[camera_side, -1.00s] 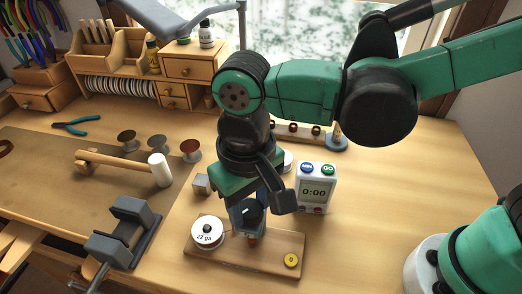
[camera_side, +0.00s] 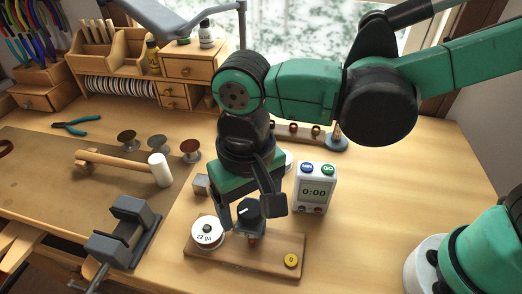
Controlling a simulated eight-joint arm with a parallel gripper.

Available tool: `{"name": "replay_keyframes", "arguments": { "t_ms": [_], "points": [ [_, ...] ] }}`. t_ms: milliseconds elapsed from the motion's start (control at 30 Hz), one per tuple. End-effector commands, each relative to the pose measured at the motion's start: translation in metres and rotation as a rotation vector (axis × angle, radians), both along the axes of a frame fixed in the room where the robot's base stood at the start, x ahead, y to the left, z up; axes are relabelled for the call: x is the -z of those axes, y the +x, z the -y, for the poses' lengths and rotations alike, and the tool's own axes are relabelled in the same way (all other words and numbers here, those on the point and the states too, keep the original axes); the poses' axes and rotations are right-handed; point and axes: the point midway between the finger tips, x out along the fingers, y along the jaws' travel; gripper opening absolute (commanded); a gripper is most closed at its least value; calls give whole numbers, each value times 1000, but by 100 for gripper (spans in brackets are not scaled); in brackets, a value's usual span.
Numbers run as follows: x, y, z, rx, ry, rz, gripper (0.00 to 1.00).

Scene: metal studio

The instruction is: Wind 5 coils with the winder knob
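The winder's black knob (camera_side: 249,208) with a white mark sits on a blue-grey body on the wooden winder board (camera_side: 270,261). A white spool labelled "22 ga" (camera_side: 207,233) stands on the board left of the knob.
A white timer (camera_side: 315,187) reading 0:00 stands behind the board to the right. A small metal block (camera_side: 201,184) stands behind the spool. A grey vise (camera_side: 124,232) and a mallet (camera_side: 126,168) lie to the left. The bench right of the timer is clear.

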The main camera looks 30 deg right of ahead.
Motion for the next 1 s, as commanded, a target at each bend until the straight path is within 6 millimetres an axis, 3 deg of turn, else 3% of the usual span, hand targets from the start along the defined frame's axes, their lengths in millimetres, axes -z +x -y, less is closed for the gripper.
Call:
{"name": "replay_keyframes", "arguments": {
  "t_ms": [267,700,1000],
  "points": [
    [-1,0,0,0,0,0,75],
    [-49,0,0,0,0,0,75],
    [-56,0,0,0,0,0,75]
  ]
}}
